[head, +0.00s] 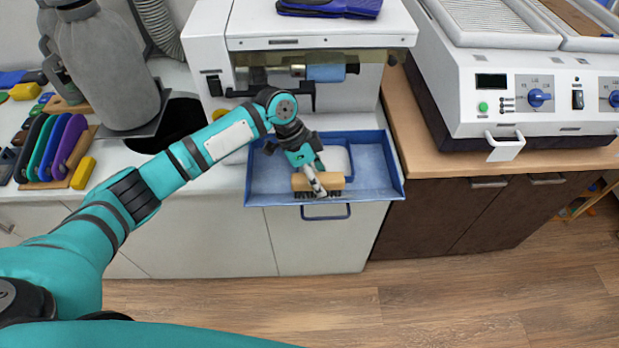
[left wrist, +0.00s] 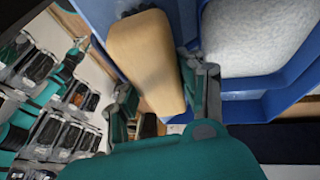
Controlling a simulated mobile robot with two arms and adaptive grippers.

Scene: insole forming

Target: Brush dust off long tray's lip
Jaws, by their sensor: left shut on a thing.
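The long blue tray (head: 382,178) juts out from under the white machine, its front lip above the cabinet edge. My left gripper (head: 314,178) is shut on a brush with a pale wooden block (head: 336,182) and dark bristles. The brush lies along the tray's front lip, bristles downward; whether they touch the lip is unclear. In the left wrist view the wooden block (left wrist: 146,58) sits between the fingers, beside the blue tray wall (left wrist: 92,14). A white, grainy mass (left wrist: 258,36) lies in the tray. I cannot make out loose dust on the lip. My right gripper is out of view.
The white grinding machine (head: 310,22) stands above and behind the tray. A blue handle (head: 326,217) hangs below the lip. A dark round opening (head: 185,125) and coloured insoles (head: 60,145) are at left. The wooden counter (head: 440,160) at right has bare space in front of another machine.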

